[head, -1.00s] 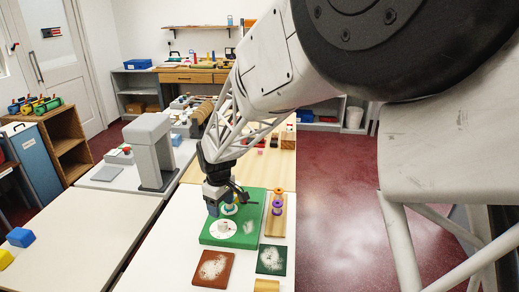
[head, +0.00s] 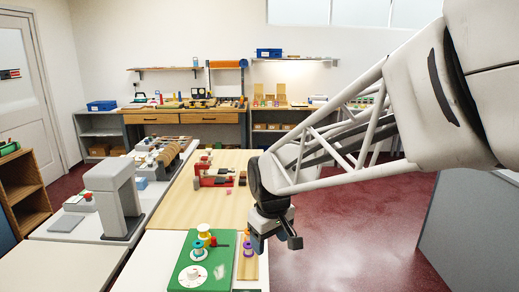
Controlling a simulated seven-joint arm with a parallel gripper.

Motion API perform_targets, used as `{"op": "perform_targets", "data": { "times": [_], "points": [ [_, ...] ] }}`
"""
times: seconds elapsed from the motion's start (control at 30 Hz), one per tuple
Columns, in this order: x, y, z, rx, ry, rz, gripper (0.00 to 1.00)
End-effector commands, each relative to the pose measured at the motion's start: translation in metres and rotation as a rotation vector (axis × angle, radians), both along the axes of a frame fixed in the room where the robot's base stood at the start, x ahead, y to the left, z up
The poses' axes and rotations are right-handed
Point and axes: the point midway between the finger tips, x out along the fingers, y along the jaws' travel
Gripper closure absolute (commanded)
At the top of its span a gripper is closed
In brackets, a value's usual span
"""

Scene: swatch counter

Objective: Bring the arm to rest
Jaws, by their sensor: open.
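My gripper (head: 276,243) hangs from the arm in the head view, above the right edge of the white counter near the wooden strip. Its jaws are open and I see nothing held between them. Below and left of it lies a green board (head: 188,262) with a white disc (head: 193,276) and coloured spools (head: 202,238) on it. The wooden strip (head: 246,270) beside the board bears a purple spool (head: 248,248), partly close behind the gripper.
A grey press-like stand (head: 112,195) is on the left counter. Red blocks (head: 213,178) sit on the wooden table (head: 190,215) behind. A workbench (head: 185,117) lines the back wall. Open red floor (head: 340,250) lies to the right.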

Motion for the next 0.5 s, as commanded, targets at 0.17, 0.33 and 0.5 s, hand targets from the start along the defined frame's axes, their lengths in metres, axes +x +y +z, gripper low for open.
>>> {"op": "perform_targets", "data": {
  "times": [0.17, 0.33, 0.5],
  "points": [
    [-0.037, -0.044, 0.016, 0.015, -0.025, -0.129, 0.35],
    [-0.074, -0.079, 0.025, 0.027, -0.046, -0.248, 0.35],
    [-0.114, -0.11, 0.03, 0.04, -0.067, -0.368, 0.35]
  ]
}}
